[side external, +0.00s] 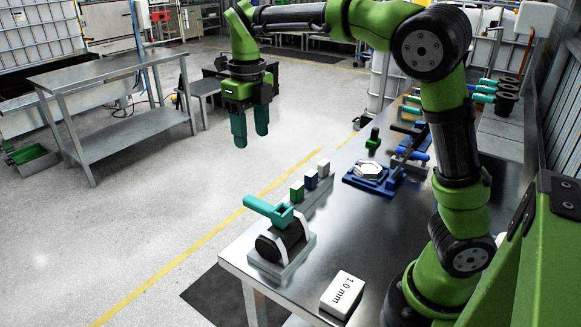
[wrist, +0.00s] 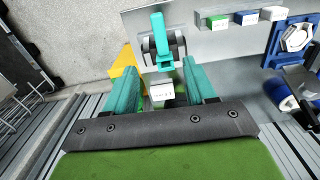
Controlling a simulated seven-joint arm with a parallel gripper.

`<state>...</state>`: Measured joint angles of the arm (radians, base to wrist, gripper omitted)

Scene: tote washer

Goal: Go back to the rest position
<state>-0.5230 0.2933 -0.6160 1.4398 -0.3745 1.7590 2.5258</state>
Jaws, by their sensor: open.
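My gripper (side external: 250,138) hangs from my arm with its teal fingers pointing down, high above the floor to the left of the metal table. Its fingers are apart with nothing between them. In the wrist view, my gripper (wrist: 162,82) shows its two fingers spread. Between and beyond them, lower down, are a white box (wrist: 162,96) and a device with a teal handle (wrist: 160,38). No marker of a rest position shows.
The metal table (side external: 340,234) holds the teal-handled device (side external: 282,235), small green, blue and white blocks (side external: 311,180), a blue fixture with a white part (side external: 368,171) and a "1.0 mm" box (side external: 342,295). A grey bench (side external: 100,75) stands left. Open floor lies between.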

